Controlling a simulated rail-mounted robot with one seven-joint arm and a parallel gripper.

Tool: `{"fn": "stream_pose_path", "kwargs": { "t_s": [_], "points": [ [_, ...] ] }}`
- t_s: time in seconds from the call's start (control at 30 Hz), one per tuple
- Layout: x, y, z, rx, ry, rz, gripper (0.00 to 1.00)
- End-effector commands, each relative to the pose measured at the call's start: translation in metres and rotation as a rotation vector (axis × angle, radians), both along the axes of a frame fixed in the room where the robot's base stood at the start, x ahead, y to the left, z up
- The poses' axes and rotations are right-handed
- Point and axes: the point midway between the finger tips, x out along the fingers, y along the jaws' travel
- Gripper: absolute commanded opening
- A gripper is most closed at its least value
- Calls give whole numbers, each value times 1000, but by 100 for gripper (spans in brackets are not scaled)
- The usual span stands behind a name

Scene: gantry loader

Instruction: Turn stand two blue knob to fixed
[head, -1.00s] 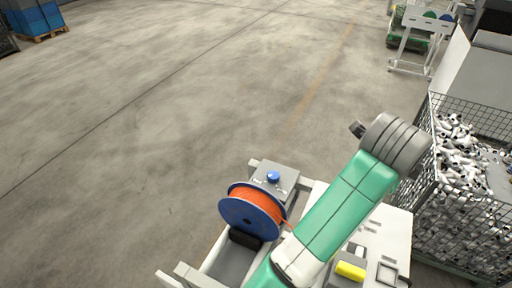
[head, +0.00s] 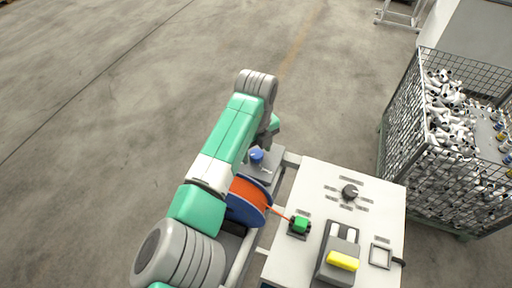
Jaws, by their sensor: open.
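A blue knob (head: 256,155) sits on top of a small grey box (head: 268,172) behind the cable reel. The pointer and the labels around the knob are too small or covered to read. My arm reaches up and over from the lower left and bends down close to the knob. My gripper (head: 266,142) is at the arm's lower end, just above or beside the knob, and is open. Its fingers are mostly hidden by the arm, so I cannot tell whether they touch the knob or stand around it.
A blue reel (head: 248,203) with orange cable stands below the box. A wire crate (head: 400,110) of parts stands right.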

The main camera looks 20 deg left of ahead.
Motion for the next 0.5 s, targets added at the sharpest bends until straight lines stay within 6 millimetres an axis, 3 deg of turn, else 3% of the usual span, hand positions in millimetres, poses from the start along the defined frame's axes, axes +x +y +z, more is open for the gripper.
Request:
{"fn": "stream_pose_path", "kwargs": {
  "t_s": [0.3, 0.5],
  "points": [
    [0, 0, -7, 0, 0, 0, 57],
    [0, 0, -6, 0, 0, 0, 20]
  ]
}}
